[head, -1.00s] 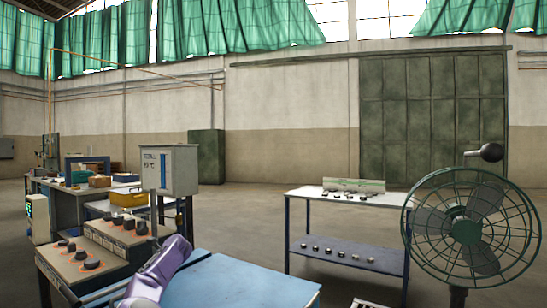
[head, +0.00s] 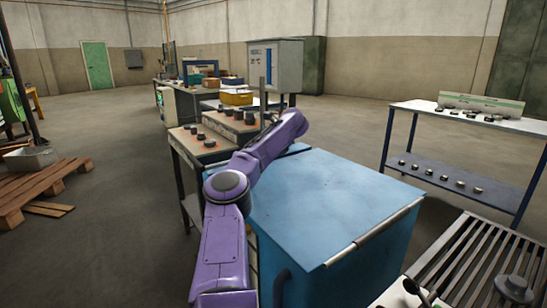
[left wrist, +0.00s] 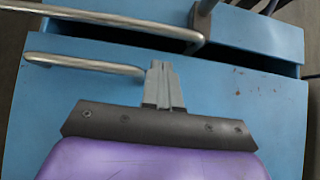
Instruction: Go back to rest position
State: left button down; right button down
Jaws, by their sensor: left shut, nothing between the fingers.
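My left arm is purple and reaches forward from the bottom of the head view beside the blue furnace box (head: 325,205). Its hand is hidden at the far end of the arm there. In the left wrist view my left gripper (left wrist: 163,84) is shut and empty, its fingertips in front of a blue metal face (left wrist: 235,100). I cannot tell whether they touch it. A bent metal handle (left wrist: 85,63) is just left of the fingers. My right gripper is in neither view.
A bench with black knobs (head: 212,145) stands left of the box, a grey control cabinet (head: 275,65) behind it. A roller rack (head: 470,262) and a two-tier table (head: 445,177) stand right. A wooden pallet (head: 38,188) lies left, with open floor between.

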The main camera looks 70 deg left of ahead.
pick_arm(q)
jog(key=shift+b+v, duration=0.5)
jog(key=shift+v, duration=1.65)
jog(key=shift+r, duration=0.15)
